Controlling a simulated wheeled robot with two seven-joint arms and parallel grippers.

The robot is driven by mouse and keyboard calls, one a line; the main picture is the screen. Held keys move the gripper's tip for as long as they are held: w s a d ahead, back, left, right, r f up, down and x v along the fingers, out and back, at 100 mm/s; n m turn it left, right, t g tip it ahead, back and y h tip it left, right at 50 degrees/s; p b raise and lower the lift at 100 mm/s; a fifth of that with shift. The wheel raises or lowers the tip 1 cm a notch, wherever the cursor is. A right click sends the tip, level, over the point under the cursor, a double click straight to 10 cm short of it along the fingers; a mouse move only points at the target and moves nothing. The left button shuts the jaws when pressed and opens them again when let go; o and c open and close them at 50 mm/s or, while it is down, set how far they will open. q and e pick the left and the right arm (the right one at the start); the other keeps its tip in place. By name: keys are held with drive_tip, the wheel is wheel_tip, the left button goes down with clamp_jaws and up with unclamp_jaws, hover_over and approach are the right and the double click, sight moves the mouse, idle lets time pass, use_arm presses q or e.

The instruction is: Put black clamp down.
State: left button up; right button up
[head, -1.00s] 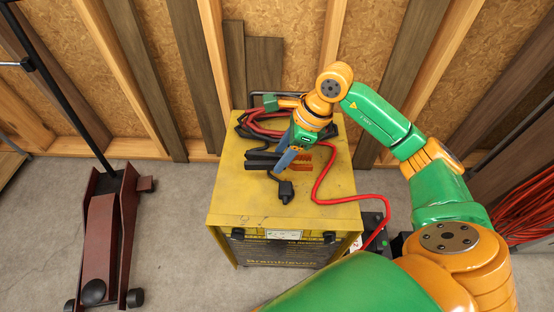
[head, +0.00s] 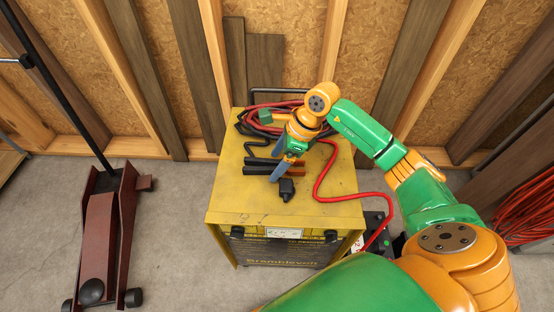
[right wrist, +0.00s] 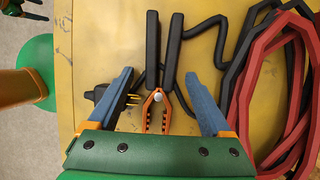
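The black clamp (head: 260,170), with black handles and orange jaws, lies on the yellow top of the charger cabinet (head: 235,195). In the right wrist view the clamp (right wrist: 154,50) lies between my right gripper's blue fingers (right wrist: 160,88), with a gap on each side. My right gripper (head: 282,172) is open over the clamp, pointing down; the fingers partly hide the clamp in the head view. How high the fingertips are above the top is hard to tell.
A black plug (head: 286,189) with metal prongs lies close beside the fingers; it also shows in the right wrist view (right wrist: 100,95). Red cable (head: 325,182) runs over the cabinet's right side, and coiled cables lie at the back. The cabinet top's front left is clear. A red floor jack (head: 100,235) stands left.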

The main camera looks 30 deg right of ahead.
use_arm(q)
drive_tip(key=shift+r, duration=0.1)
use_arm(e)
drive_tip(key=shift+r, duration=0.1)
use_arm(q)
drive_tip(key=shift+s+d+r+p, duration=0.65)
drive_tip(key=shift+d+r+p, duration=0.3)
drive_tip(key=shift+p, duration=0.25)
use_arm(e)
drive_tip(key=v, duration=1.2)
use_arm(q)
drive_tip(key=shift+s+a, duration=0.1)
use_arm(e)
drive_tip(key=shift+r, duration=0.1)
